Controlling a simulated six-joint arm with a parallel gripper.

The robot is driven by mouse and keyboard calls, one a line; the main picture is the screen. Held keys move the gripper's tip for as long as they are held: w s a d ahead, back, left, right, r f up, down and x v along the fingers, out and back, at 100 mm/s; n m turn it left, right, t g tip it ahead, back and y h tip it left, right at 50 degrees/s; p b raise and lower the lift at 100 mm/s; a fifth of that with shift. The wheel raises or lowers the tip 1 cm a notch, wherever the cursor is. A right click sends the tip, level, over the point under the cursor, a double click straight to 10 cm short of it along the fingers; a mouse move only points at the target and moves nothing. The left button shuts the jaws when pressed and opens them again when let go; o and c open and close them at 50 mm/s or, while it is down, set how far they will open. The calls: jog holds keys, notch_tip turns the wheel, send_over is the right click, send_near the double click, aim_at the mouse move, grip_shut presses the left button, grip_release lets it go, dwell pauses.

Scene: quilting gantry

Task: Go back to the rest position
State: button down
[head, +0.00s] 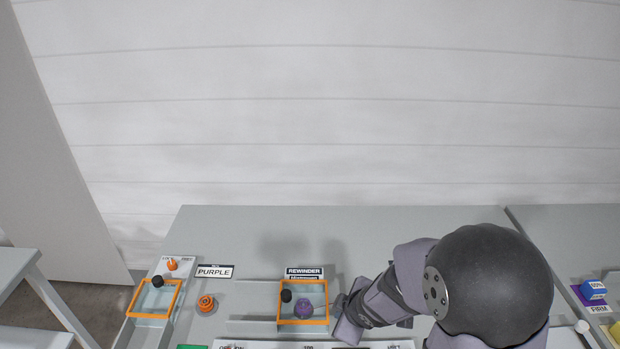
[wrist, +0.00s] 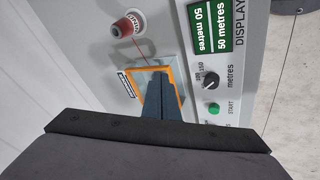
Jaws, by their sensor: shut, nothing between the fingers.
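My gripper (wrist: 161,82) is shut and empty in the wrist view. Its two dark fingers lie together, in front of the orange-framed clear cover (wrist: 172,72), and hide much of it. In the head view my arm comes in from the right. I cannot tell whether the fingers touch the cover.
The wrist view shows a red spool (wrist: 127,25), a green display (wrist: 200,24), a dial (wrist: 210,81) and a green start button (wrist: 214,108).

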jog(key=s+d+r+m+g+h, duration=0.3)
jog(key=s+d+m, duration=0.5)
jog(key=s+d, duration=0.1)
jog(key=s+a+r+m+g+y, duration=0.1)
jog(key=s+m+g, duration=0.1)
jog(key=s+m, duration=0.3)
jog(key=s, duration=0.2)
jog(key=shift+s+a+r+g, duration=0.25)
jog(key=shift+s+a+g, duration=0.05)
jog(key=shift+s+g, duration=0.1)
dwell(2.2)
